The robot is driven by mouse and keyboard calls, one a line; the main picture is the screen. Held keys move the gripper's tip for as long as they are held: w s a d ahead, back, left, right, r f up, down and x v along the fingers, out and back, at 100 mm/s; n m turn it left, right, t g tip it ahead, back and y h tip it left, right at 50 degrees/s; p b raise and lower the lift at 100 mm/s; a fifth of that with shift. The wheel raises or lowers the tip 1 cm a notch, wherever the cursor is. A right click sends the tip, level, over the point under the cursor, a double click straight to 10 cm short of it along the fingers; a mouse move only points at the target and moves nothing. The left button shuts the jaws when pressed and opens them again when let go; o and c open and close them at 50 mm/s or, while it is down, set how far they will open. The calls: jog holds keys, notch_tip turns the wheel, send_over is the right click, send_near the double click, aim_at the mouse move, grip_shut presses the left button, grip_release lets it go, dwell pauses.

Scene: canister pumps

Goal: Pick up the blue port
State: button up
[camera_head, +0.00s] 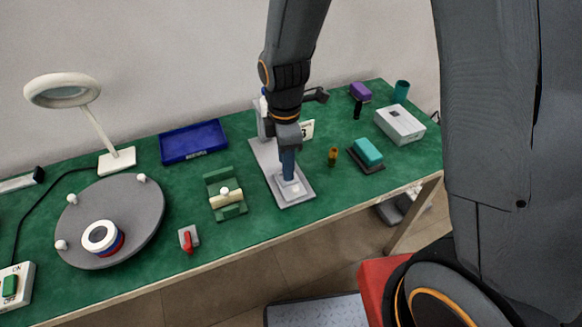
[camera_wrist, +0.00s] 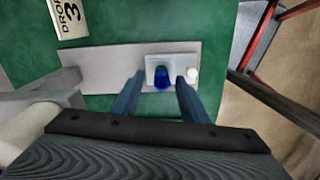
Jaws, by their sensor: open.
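The blue port (camera_wrist: 162,78) shows in the wrist view as a small dark blue round piece. My gripper (camera_wrist: 160,82) is open, with one finger on each side of the blue port in that view. I cannot tell whether the fingers touch it. In the head view my gripper (camera_head: 288,176) points down over the right front part of the grey base plate (camera_head: 300,201). The blue port cannot be made out there behind the fingers.
A blue tray (camera_head: 194,141) lies farther back. The table's front edge is close.

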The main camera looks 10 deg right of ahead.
jog(key=shift+f, duration=0.85)
grip_shut()
jog(key=shift+r, duration=0.1)
